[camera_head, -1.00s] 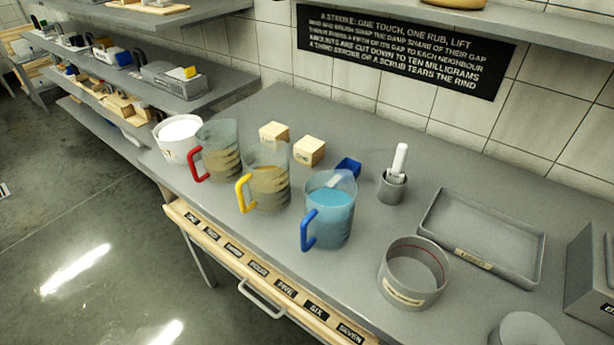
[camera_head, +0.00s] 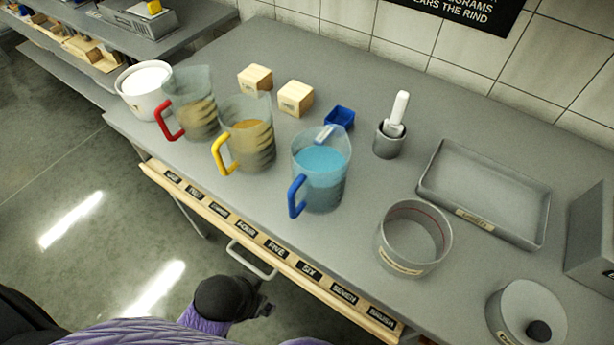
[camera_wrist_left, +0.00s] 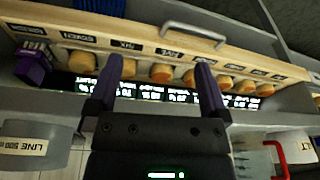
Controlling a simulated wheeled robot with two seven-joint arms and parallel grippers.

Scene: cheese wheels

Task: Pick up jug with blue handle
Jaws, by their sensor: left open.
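The jug with the blue handle (camera_head: 322,178) stands upright on the grey bench in the head view, with blue contents. Its handle (camera_head: 296,196) faces the lower left, toward the bench's front edge. My left gripper (camera_head: 266,305) is low in front of the bench, below and apart from this jug. In the left wrist view my left gripper (camera_wrist_left: 158,85) is open, its two fingers apart with nothing between them. I cannot make out the blue jug in that view. My right gripper is not in view.
A yellow-handled jug (camera_head: 247,140) and a red-handled jug (camera_head: 190,108) stand left of the blue one. A round grey mould (camera_head: 412,240) and a tray (camera_head: 484,195) are to the right. A labelled wooden front with a drawer handle (camera_head: 250,258) runs along the bench edge.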

